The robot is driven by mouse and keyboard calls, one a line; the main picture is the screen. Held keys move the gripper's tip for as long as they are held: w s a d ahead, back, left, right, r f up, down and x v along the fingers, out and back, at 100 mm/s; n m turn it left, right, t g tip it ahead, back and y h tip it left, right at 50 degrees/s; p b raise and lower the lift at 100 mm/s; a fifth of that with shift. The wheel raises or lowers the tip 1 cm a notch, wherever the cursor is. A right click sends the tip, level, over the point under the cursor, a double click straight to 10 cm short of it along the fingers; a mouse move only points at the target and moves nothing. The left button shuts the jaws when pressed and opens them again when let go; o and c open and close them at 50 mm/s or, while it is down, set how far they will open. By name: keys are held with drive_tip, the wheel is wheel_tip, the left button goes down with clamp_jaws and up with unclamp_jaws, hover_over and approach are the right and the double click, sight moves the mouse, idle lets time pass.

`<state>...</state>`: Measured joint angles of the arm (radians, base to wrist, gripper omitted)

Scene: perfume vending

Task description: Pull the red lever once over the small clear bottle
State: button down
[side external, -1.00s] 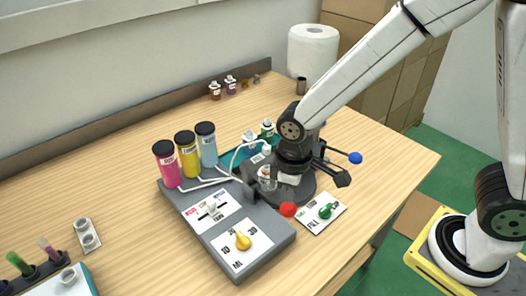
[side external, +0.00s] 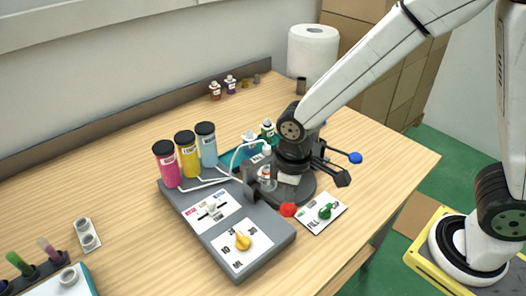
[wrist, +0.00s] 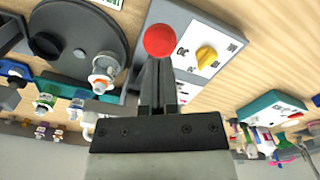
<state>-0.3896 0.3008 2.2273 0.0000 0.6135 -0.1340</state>
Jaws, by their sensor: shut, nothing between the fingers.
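The red lever knob (side external: 288,209) is a round ball at the front right of the grey dispenser (side external: 259,246). In the wrist view the red knob (wrist: 160,40) is just beyond my fingertips; whether they touch cannot be told. My gripper (wrist: 158,64) is shut and empty, its fingers pointing at the knob. In the side view its fingertips are hard to make out. The small clear bottle (side external: 266,181) has an orange-and-white label and stands at the edge of the dark round platform (side external: 305,190). It also shows in the wrist view (wrist: 103,74), left of my fingers.
Pink (side external: 167,165), yellow (side external: 187,155) and light-blue (side external: 206,146) canisters stand on the dispenser's back, with tubes running forward. A yellow dial (side external: 243,241) is at its front. A green knob (side external: 325,211) on a white card is right of the lever.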

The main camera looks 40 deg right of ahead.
sight(289, 206)
drive_tip(key=shift+f, duration=1.15)
drive_tip(key=shift+f, duration=2.25)
drive_tip(key=shift+r, duration=4.9)
